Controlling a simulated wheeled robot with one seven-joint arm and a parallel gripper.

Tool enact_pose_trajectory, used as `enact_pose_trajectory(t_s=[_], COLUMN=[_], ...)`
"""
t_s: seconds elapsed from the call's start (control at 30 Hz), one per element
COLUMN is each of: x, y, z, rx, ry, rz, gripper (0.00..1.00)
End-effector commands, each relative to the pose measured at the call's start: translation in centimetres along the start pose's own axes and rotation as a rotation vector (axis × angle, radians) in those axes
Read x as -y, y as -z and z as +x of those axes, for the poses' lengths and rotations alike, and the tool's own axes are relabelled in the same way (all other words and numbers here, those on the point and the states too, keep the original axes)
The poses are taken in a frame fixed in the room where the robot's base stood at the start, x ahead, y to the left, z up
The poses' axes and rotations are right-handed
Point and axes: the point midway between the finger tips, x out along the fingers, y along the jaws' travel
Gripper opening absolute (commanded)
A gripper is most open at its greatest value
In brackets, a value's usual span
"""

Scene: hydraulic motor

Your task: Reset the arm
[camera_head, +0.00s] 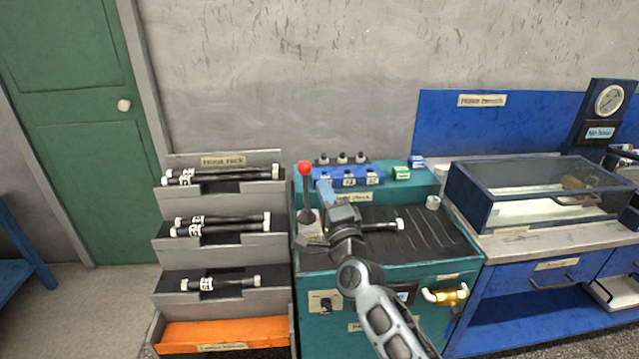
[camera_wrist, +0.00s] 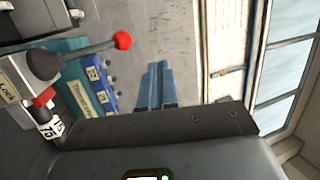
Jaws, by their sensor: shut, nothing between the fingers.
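My arm reaches up from the lower right in the head view, over the teal bench (camera_head: 320,283). My gripper (camera_head: 322,190) is above the bench's left part, close to a lever with a red ball knob (camera_head: 304,168). In the wrist view my gripper (camera_wrist: 158,68) shows its two blue fingers side by side, shut and empty. The lever's red knob (camera_wrist: 123,40) is left of the fingers there and apart from them. The lever's black boot is at the far left of the wrist view.
A hose rack (camera_head: 225,158) with several black hoses stands left of the bench. A black hose (camera_head: 385,226) lies on the bench top, beside my arm. A blue block with labelled sockets (camera_head: 347,176) sits behind. A clear-lidded box (camera_head: 470,183) is on the right.

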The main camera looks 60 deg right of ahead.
Motion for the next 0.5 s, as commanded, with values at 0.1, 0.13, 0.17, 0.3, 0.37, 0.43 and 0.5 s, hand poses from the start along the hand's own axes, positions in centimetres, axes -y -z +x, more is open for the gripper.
enact_pose_trajectory(t_s=[0.1,0.13,0.17,0.3,0.37,0.43,0.5], x=[0.60,0.65,0.68,0.67,0.66,0.66,0.66], y=[0.06,0.06,0.05,0.03,0.03,0.03,0.03], z=[-0.61,-0.70,-0.76,-0.83,-0.82,-0.82,-0.81], rx=[-0.001,-0.001,0.000,0.000,0.000,0.000,0.000], ry=[0.000,0.000,0.000,0.000,0.000,0.000,0.000], rz=[0.001,0.001,0.000,0.000,0.001,0.001,0.001], gripper=[0.00,0.00,0.00,0.00,0.00,0.00,0.00])
